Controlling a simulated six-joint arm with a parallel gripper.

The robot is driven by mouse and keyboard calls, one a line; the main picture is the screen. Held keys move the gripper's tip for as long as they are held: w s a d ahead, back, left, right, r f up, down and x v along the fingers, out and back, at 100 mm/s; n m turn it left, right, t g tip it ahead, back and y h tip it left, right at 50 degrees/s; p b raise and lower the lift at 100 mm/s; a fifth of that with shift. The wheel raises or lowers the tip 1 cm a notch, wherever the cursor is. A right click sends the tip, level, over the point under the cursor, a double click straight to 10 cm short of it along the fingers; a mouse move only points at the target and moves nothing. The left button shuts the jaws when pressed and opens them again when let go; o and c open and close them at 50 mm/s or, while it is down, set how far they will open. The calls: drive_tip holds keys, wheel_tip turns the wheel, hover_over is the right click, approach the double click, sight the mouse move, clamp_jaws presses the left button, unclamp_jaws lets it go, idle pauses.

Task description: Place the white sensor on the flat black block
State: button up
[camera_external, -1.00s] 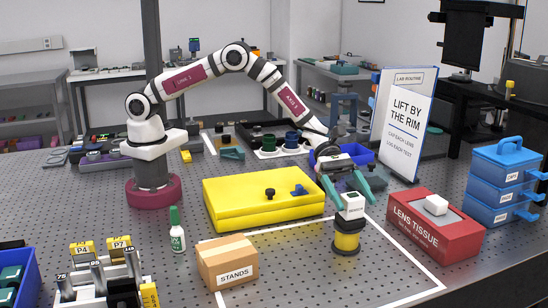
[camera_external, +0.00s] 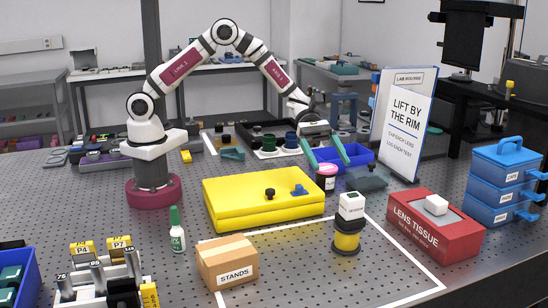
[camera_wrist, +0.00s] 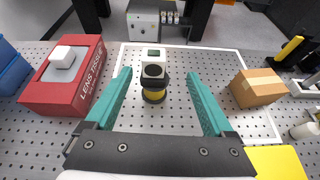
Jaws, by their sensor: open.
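The white sensor (camera_external: 351,205), a small boxy unit, sits upright on top of a yellow and black cylinder (camera_external: 347,240). In the wrist view the sensor (camera_wrist: 153,56) shows a small screen and a dark round face. A black part (camera_wrist: 155,82) shows directly under it; I cannot tell whether it is a separate block. A flat, dark grey block (camera_external: 366,179) lies on the table behind the sensor. My gripper (camera_external: 331,166) is open and empty, above and behind the sensor and apart from it. In the wrist view, the sensor appears beyond and between my open fingertips (camera_wrist: 158,75).
A pink-and-black jar (camera_external: 326,178) stands near my fingers. A yellow case (camera_external: 240,207) lies left of the sensor, a STANDS carton (camera_external: 228,262) front left, and a red LENS TISSUE box (camera_external: 430,235) right. The white-outlined table area (camera_external: 330,285) in front is clear.

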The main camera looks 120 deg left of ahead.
drive_tip(key=s+d+r+m+g+y, duration=0.1)
drive_tip(key=s+d+r+m+g, duration=0.25)
drive_tip(key=s+d+m, duration=0.4)
drive_tip(key=s+d+r+m+g+y, duration=0.1)
drive_tip(key=s+d+r+m+g, duration=0.3)
drive_tip(key=s+m, duration=0.65)
drive_tip(key=s+a+m+g+y, duration=0.1)
drive_tip(key=s+a+m+y, duration=0.2)
drive_tip(key=s+m, duration=0.4)
drive_tip(key=s+a+f+m+g+y, duration=0.1)
drive_tip(key=s+a+m+y, duration=0.3)
drive_tip(key=s, duration=0.9)
drive_tip(key=m+y, duration=0.2)
drive_tip(key=m, duration=0.1)
drive_tip(key=shift+s+a+f, duration=0.3)
